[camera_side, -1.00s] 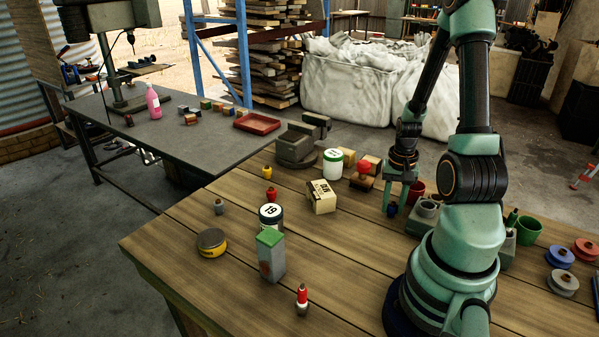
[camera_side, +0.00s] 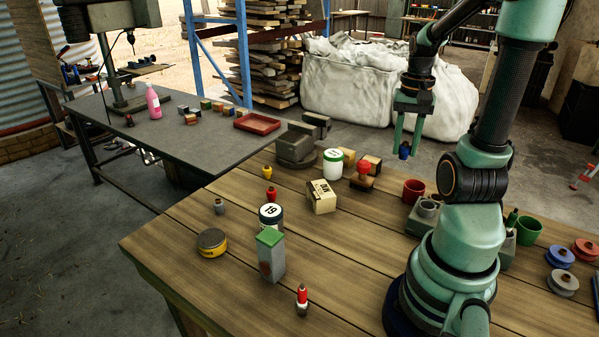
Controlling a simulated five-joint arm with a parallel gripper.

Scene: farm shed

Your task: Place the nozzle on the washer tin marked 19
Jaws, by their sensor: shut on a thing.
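My gripper (camera_side: 404,147) is shut on a small dark blue nozzle (camera_side: 404,153), raised above the back right of the wooden bench. The washer tin marked 19 (camera_side: 270,216) is a dark round tin with a white top bearing the number. It stands near the middle of the bench, to the left of and nearer than my gripper, and its top is bare. The green-topped box in front of it hides part of its lower side. Small nozzle-like pieces in yellow (camera_side: 266,172), red (camera_side: 271,194) and grey (camera_side: 219,206) stand behind and left of the tin.
A green-topped box (camera_side: 271,257) stands close in front of the tin. A cardboard box (camera_side: 321,197), a white tin (camera_side: 333,164), a red-knobbed stamp (camera_side: 363,175) and a vise (camera_side: 298,147) stand behind. A red cup (camera_side: 413,191) sits below my gripper.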

